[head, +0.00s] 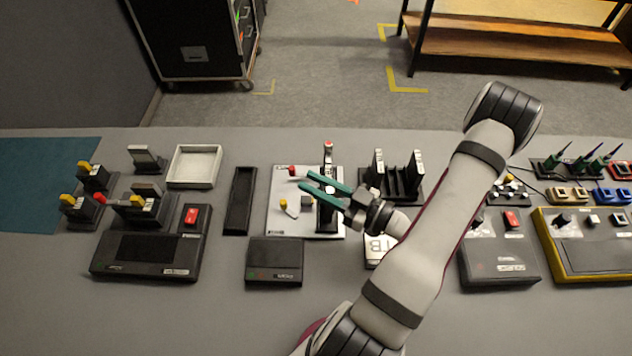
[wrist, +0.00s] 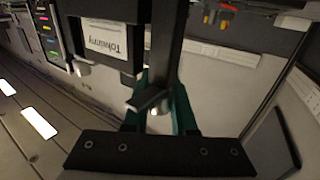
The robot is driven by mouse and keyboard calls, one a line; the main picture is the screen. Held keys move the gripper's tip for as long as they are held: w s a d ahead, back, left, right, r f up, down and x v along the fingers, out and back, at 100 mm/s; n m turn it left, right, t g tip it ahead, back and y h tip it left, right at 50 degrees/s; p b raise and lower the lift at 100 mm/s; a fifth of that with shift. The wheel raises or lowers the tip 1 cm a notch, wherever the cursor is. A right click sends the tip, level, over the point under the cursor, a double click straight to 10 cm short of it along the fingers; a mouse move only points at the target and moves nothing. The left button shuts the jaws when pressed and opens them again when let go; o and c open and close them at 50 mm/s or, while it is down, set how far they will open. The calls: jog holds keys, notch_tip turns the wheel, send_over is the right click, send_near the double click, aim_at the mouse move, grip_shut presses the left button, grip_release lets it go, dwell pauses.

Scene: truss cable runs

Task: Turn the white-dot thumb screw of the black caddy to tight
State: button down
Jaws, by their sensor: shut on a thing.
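In the head view my gripper (head: 306,181), with two teal fingers, reaches left over the white board, at a black upright piece (head: 328,212) that I take for the black caddy. In the wrist view the teal fingers (wrist: 156,92) stand on both sides of a silver tab (wrist: 147,101) against a black upright post (wrist: 165,40). The tab looks like the thumb screw, and the jaws are shut on it. A second silver knob (wrist: 82,69) shows below a white label (wrist: 104,38). I cannot make out a white dot or how far the screw is turned.
The white board (head: 280,229) carries small red and yellow parts. A black slotted rack (head: 402,196) with upright cards stands close to the right of my gripper. A dark box (head: 274,275) lies in front, and a long black tray (head: 239,200) lies left.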

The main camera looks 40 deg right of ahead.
dwell(0.3)
jog(key=shift+s+a+n+g+y, duration=0.3)
jog(key=shift+n+g+y, duration=1.2)
jog(key=shift+y, duration=0.3)
jog(key=shift+s+a+n+g+y, duration=0.2)
jog(key=shift+a+n+g+y, duration=0.15)
jog(key=shift+n+g+y, duration=1.3)
jog(key=shift+s+a+n+g+y, duration=0.3)
jog(key=shift+n+g+y, duration=0.95)
jog(key=shift+y, duration=0.7)
jog(key=shift+n, duration=0.3)
jog(key=c, duration=0.7)
grip_release()
